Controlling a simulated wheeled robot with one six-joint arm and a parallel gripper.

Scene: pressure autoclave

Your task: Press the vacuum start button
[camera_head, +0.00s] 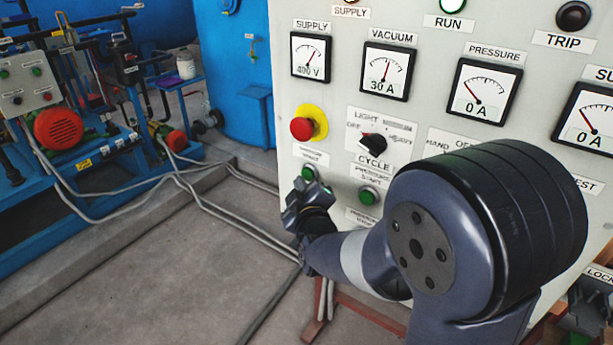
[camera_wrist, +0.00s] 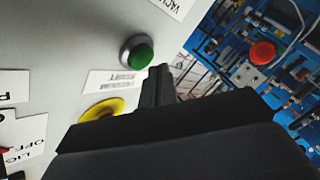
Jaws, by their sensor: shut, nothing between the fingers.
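The vacuum start button (camera_head: 309,173) is a green push button in a metal ring on the grey panel, below the red emergency stop and its small label. In the wrist view the green button (camera_wrist: 141,54) shows at upper middle, with its label (camera_wrist: 115,81) and part of the yellow disc below it. My gripper (camera_head: 306,192) is in front of the panel, just below the button in the head view. In the wrist view the shut, empty fingertips (camera_wrist: 160,72) appear just below and right of the button. I cannot tell whether they touch it.
The red emergency stop (camera_head: 302,128) on its yellow disc is above, and the cycle knob (camera_head: 372,143) is to its right. A second green button, pressure start (camera_head: 368,195), is to the lower right. Gauges fill the upper panel. Open floor lies left of the panel.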

